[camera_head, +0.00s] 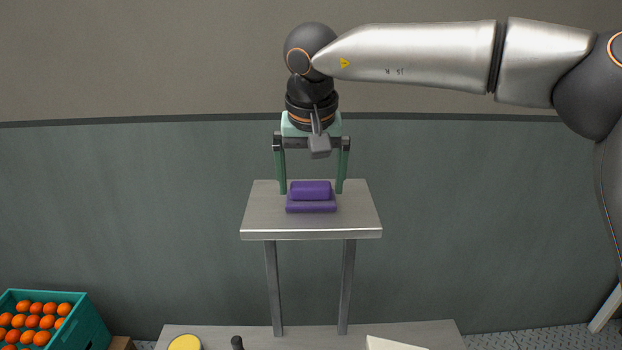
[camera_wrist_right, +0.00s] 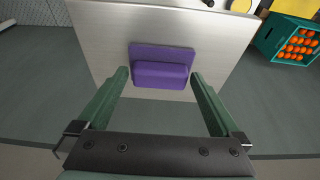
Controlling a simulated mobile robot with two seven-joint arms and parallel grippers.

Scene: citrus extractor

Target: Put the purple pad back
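The purple pad (camera_head: 311,207) lies on the small metal stand's top (camera_head: 359,212), with a raised block along it. It also shows in the right wrist view (camera_wrist_right: 163,54). My right gripper (camera_head: 312,190) is open, its green fingers apart on either side of the pad in the head view. In the right wrist view its fingertips (camera_wrist_right: 159,73) are spread wider than the pad, with nothing between them gripped. I cannot tell the exact height of the fingertips over the stand. My left gripper is not in view.
A teal crate (camera_head: 92,322) of oranges stands at the lower left. A lower table (camera_head: 215,335) carries a yellow round thing (camera_head: 185,343), a dark knob (camera_head: 237,343) and a pale flat piece (camera_head: 392,343). The stand's top is bare around the pad.

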